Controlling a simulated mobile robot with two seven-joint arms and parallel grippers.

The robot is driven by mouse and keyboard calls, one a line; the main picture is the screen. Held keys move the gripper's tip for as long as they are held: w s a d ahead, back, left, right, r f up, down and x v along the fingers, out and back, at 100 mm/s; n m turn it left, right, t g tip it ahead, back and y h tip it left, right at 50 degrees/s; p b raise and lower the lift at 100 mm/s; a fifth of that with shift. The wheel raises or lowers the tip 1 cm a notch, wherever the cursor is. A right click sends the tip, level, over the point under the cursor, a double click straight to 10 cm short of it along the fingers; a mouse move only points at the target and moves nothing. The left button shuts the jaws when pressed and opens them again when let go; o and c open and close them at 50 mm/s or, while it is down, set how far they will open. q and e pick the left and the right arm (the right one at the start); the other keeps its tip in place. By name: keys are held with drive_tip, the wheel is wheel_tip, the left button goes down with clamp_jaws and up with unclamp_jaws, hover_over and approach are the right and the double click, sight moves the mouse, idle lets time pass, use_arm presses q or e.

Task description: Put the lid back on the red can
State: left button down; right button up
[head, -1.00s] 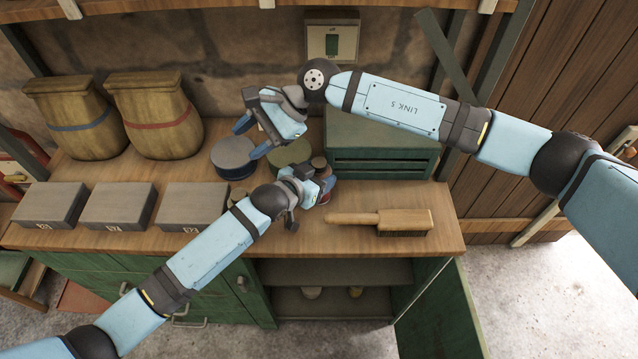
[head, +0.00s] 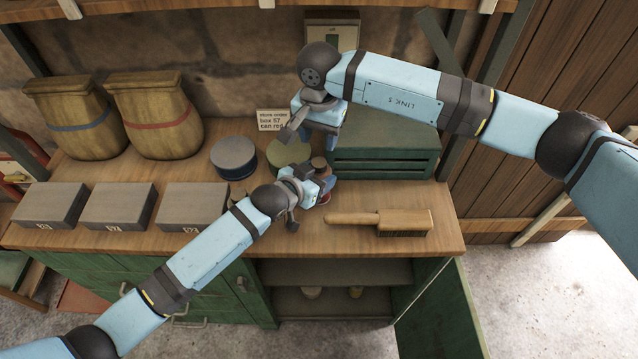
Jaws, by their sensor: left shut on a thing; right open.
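My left gripper (head: 324,184) is low over the bench, right of the green can. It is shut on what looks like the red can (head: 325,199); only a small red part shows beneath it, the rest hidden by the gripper. A small brown round piece (head: 318,163) shows just behind the gripper; I cannot tell if it is a lid. My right gripper (head: 306,142) is open, fingers pointing down, above and behind the left one, by the green box's left end. No lid can be made out for certain.
A blue can (head: 233,157) and green can (head: 288,152) stand left. A written card (head: 272,121) is behind them. A green slatted box (head: 385,155) is right; a brush (head: 385,221) lies in front. Grey numbered boxes (head: 118,206) and sacks (head: 155,118) are further left.

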sight(319, 162)
wheel_tip(319, 162, down, 8)
drive_tip(key=shift+r, duration=0.15)
idle(0.4)
drive_tip(key=c, duration=0.7)
drive_tip(key=m, duration=0.6)
drive_tip(key=shift+c, duration=0.2)
drive_tip(key=o, duration=1)
drive_tip(key=shift+s+d, duration=0.1)
